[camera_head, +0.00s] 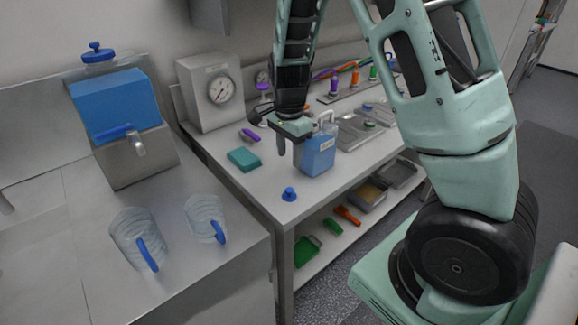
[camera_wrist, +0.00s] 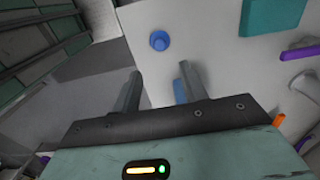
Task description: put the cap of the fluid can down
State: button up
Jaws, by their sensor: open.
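The blue cap (camera_head: 289,194) rests on the bench top near its front left corner; its knob points up. It also shows in the wrist view (camera_wrist: 159,41), beyond my fingertips and apart from them. The blue fluid can (camera_head: 318,155) stands upright on the bench, to the right of the cap, with a pale handle on top. Part of it shows beside my right finger in the wrist view (camera_wrist: 181,91). My gripper (camera_head: 289,158) is open and empty, above the bench close to the can's left side. It also shows in the wrist view (camera_wrist: 160,72).
A teal block (camera_head: 244,160) and a purple item (camera_head: 250,135) lie behind the cap. A gauge box (camera_head: 212,92) stands at the back left. Two clear jugs with blue handles stand on the left counter (camera_head: 70,250). Bare bench surrounds the cap.

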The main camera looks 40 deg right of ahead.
jog(key=s+a+r+n+y, duration=0.1)
jog(key=s+a+r+n, duration=0.2)
jog(key=s+a+n, duration=0.55)
jog(key=s+a+r+n+y, duration=0.1)
jog(key=s+a+r+n, duration=0.3)
jog(key=a, duration=0.7)
jog(key=s+a+r+n+h, duration=0.1)
jog(key=s+a+n, duration=0.4)
jog(key=s+n, duration=0.6)
jog(key=shift+s+r+n, duration=0.4)
jog(key=shift+n, duration=0.55)
